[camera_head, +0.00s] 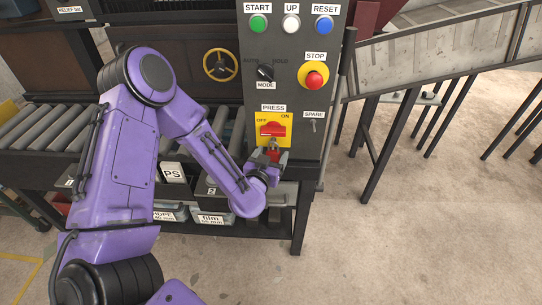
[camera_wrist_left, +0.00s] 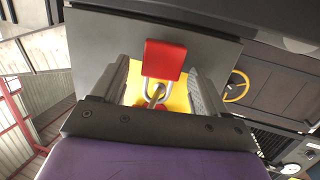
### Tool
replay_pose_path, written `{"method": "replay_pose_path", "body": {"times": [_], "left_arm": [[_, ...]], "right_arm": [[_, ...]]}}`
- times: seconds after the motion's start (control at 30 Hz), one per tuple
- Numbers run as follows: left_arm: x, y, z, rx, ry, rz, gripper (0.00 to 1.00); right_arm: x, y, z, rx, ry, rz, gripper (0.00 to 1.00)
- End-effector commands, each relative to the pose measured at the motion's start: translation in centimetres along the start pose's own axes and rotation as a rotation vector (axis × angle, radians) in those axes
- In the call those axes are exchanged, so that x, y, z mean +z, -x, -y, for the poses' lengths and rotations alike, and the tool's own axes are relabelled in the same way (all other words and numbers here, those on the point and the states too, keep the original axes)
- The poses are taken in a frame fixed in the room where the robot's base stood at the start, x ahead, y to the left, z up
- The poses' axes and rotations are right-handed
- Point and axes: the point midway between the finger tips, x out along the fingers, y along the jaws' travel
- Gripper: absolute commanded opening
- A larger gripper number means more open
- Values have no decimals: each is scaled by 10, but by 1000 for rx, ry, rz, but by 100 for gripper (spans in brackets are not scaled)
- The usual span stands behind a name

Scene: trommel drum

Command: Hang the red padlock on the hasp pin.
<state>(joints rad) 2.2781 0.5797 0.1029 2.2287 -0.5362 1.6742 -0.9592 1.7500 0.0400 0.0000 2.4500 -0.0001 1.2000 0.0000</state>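The red padlock (camera_wrist_left: 165,60) hangs at the yellow switch plate (camera_head: 262,121) on the control panel. In the left wrist view its shackle (camera_wrist_left: 145,88) appears looped around the small metal hasp pin (camera_wrist_left: 157,95), which projects from the plate. In the head view the padlock (camera_head: 273,155) shows small and partly hidden between my fingers. My left gripper (camera_head: 269,158) is just below the plate, with its fingers on either side of the padlock. In the wrist view the fingers are open, with gaps between them and the padlock. My right gripper is in neither view.
The grey panel (camera_head: 294,75) carries buttons, a mode knob, a red stop button (camera_head: 314,80) and a spare pin (camera_head: 313,125). A roller conveyor (camera_head: 45,130) and labelled bins (camera_head: 211,218) lie left and below. Open floor is at the right.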

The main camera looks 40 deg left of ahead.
Motion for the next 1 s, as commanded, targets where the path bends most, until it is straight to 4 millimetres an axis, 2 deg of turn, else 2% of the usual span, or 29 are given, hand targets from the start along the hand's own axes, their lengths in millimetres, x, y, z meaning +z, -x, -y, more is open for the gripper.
{"method": "replay_pose_path", "body": {"times": [0.17, 0.27, 0.37, 0.57, 0.63, 0.7, 1.0], "left_arm": [[0, 0, 0, 0, 0, 1, 74], [1, 7, -1, 2, -1, 2, 74], [1, 26, -1, 3, -3, 2, 74], [2, 79, -1, 4, -4, 1, 74], [-9, 90, 0, 1, -10, 4, 74], [-7, 97, 0, 0, -8, 3, 74], [0, 106, 0, 0, 1, 0, 74]], "right_arm": [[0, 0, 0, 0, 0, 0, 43], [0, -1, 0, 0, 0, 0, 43], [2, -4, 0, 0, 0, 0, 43], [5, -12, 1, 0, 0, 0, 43], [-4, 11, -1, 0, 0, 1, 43], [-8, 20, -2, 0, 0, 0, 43], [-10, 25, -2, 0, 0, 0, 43]]}}
